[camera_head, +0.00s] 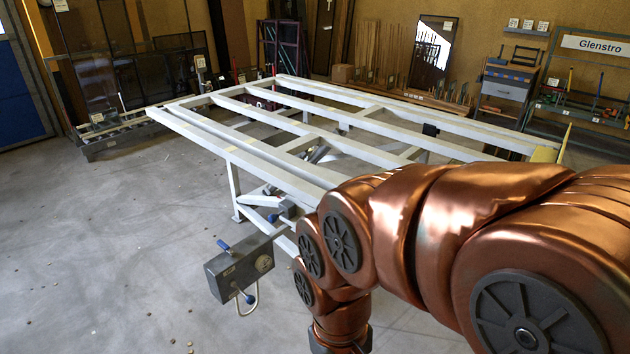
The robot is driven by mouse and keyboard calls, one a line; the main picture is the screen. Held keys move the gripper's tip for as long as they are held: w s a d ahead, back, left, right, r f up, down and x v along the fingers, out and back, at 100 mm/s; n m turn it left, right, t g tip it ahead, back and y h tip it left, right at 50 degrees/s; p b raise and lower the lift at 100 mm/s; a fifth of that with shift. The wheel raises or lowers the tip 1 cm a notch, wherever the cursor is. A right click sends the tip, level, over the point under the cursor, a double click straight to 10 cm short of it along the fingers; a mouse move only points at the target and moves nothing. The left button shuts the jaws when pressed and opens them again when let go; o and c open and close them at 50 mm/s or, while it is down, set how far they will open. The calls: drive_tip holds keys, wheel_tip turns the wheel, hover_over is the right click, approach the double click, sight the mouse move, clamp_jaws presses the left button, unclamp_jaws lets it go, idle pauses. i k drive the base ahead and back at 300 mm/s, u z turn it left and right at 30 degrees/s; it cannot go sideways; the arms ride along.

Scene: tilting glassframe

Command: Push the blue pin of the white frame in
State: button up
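The white frame (262,166) is a large tilting table with long white rails on legs, filling the middle of the view. A dark grey box (232,272) sits at its near left side. A small blue pin (223,245) sticks out at the upper left of the box. A second blue piece (249,298) shows at the box's lower edge. Another blue part (273,217) is under the frame beside a dark cylinder. I cannot tell how far any of them is pushed in. My copper arm bends down right of the box; its end leaves the bottom edge, so my gripper's fingers are hidden.
A white bent handle (247,307) hangs below the box. The concrete floor (120,250) to the left is mostly clear, with small scraps. A low rack (110,139) stands back left. A wheeled cart (505,85) and a tool rack (580,110) stand back right.

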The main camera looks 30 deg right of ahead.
sight(273, 219)
drive_tip(key=u, duration=0.05)
drive_tip(key=k, duration=0.45)
drive_tip(key=u, duration=0.75)
drive_tip(key=i, duration=0.9)
drive_tip(key=z, duration=0.6)
